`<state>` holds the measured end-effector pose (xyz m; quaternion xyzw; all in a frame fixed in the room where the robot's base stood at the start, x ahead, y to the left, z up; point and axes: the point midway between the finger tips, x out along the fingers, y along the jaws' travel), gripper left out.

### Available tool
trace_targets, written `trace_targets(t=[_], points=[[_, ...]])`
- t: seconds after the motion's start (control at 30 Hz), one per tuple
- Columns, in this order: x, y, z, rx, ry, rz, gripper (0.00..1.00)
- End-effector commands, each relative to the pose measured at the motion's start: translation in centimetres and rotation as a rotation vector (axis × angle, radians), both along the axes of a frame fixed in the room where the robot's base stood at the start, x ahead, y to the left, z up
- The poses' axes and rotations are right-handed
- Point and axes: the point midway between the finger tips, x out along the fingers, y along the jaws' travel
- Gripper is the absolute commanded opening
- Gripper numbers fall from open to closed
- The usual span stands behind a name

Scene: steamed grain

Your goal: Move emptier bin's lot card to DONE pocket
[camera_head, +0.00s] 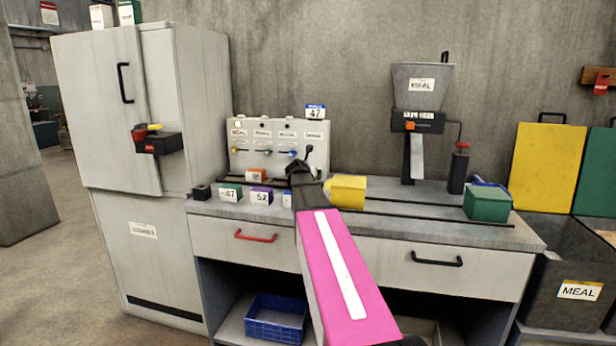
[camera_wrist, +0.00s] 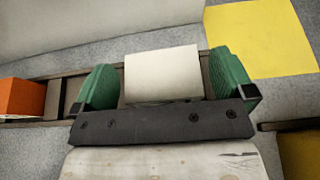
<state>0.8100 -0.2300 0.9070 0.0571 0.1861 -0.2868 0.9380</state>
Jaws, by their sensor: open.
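My gripper (camera_head: 305,172) is over the back part of the counter, in front of the labelled grey panel (camera_head: 280,148). In the wrist view my gripper (camera_wrist: 164,82) has its two green fingers apart. A white, card-like block (camera_wrist: 162,73) lies between them, with gaps on both sides. Whether it is a lot card I cannot tell. A blue-and-white card reading 47 (camera_head: 315,111) stands on top of the panel. Numbered blocks, one green (camera_head: 229,193) and one purple (camera_head: 261,197), sit at the counter's front left. No DONE marking is legible.
An orange block (camera_head: 256,175) also shows in the wrist view (camera_wrist: 22,98). A yellow block (camera_head: 348,191) is right of my gripper. A MEAL bin (camera_head: 565,265) stands far right.

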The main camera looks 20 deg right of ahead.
Motion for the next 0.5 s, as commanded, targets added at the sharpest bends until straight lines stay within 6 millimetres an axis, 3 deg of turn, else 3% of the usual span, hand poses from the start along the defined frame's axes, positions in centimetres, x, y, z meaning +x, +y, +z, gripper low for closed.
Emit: trace_targets(t=[0.3,0.5], points=[[-5.2,3.3,2.4,0.000,-0.001,0.001,1.00],[-7.5,4.9,3.6,0.000,-0.001,0.001,1.00]])
